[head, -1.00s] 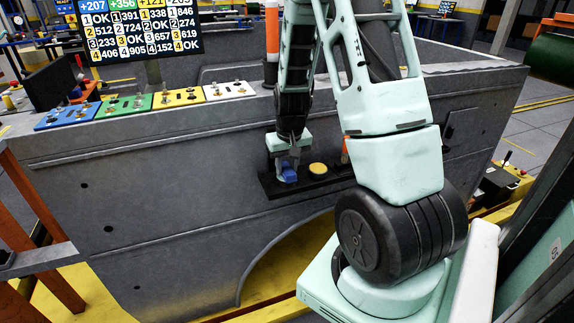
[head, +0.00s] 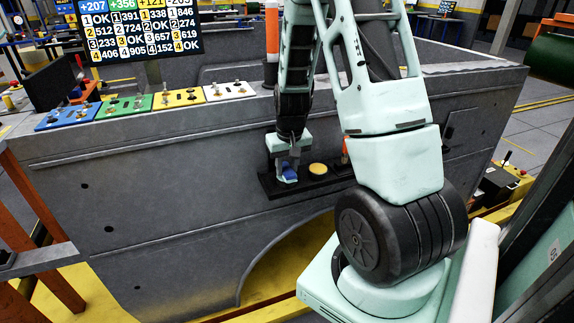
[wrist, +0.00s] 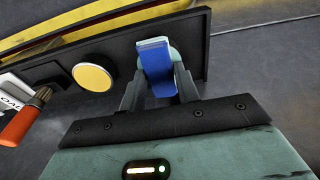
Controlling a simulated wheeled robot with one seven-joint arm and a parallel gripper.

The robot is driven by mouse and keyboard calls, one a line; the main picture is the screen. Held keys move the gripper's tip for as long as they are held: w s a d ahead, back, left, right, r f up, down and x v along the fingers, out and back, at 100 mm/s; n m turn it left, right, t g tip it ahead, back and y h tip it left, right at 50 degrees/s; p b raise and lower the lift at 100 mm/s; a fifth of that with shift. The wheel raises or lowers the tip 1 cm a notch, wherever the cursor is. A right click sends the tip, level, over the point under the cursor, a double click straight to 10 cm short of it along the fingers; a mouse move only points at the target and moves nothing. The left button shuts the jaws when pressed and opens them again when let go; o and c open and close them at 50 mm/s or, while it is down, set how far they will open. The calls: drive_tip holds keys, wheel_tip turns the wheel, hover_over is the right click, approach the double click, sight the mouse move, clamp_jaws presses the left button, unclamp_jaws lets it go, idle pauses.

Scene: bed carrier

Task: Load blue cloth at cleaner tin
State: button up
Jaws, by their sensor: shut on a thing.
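The blue cloth (wrist: 155,62) is between the two fingers of my gripper (wrist: 160,88) in the wrist view, and the fingers are shut on it. In the head view my gripper (head: 289,166) is low at the side of the grey bed panel, with the blue cloth (head: 289,171) at its tips, at the left part of a dark shelf (head: 318,187). A pale rounded piece shows around the cloth's far end; I cannot tell what it is. A round yellow-topped tin (wrist: 93,77) stands on the shelf beside the gripper and also shows in the head view (head: 318,169).
The grey bed panel (head: 150,190) stands behind the shelf. Blue, green, yellow and white plates (head: 180,97) with fittings sit along its top edge.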

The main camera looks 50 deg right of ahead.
sight(287, 168)
drive_tip(key=shift+r+p, duration=2.8)
drive_tip(key=shift+r, duration=0.6)
